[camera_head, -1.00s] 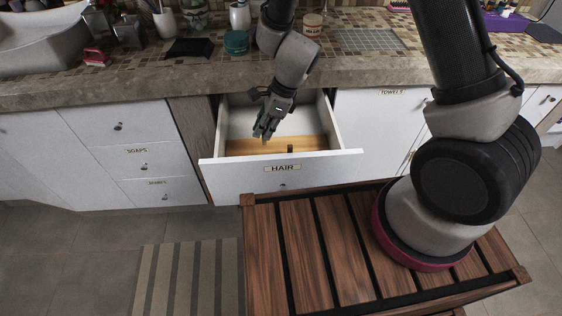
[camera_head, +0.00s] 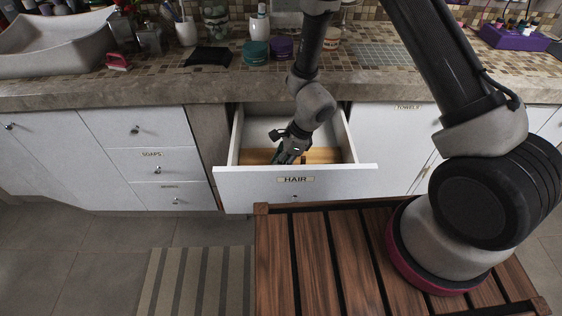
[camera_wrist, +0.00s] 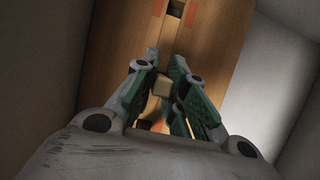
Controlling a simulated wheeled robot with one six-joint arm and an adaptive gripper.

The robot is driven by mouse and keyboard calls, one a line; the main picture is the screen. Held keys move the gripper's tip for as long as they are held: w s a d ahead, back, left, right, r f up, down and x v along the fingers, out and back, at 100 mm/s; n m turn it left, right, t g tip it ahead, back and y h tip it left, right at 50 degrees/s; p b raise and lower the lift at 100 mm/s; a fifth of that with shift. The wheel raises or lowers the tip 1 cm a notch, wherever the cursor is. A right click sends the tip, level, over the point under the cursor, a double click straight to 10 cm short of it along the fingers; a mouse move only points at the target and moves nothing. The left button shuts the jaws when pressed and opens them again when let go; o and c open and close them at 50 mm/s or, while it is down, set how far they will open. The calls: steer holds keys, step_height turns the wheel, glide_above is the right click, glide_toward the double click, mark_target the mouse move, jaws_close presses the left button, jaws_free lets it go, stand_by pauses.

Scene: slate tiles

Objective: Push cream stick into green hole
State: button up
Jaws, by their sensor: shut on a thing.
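My gripper (camera_head: 284,158) is down inside the open drawer labelled HAIR. In the wrist view, its green-padded fingers (camera_wrist: 165,64) are shut on a small cream stick (camera_wrist: 162,86), whose square end shows between them. Below the fingers is a wooden board (camera_wrist: 123,45), which also shows in the head view (camera_head: 322,156). A dark square hole (camera_wrist: 176,8) with orange patches beside it shows at the top of the wrist view. I cannot make out a green hole; the gripper covers part of the board.
The white drawer front (camera_head: 240,185) and side walls enclose my gripper. A slatted wooden bench (camera_head: 312,255) stands in front, below the drawer. The stone counter (camera_head: 100,95) above holds jars and a black pouch (camera_head: 208,56).

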steer(key=o, duration=0.7)
steer(key=shift+f, duration=0.1)
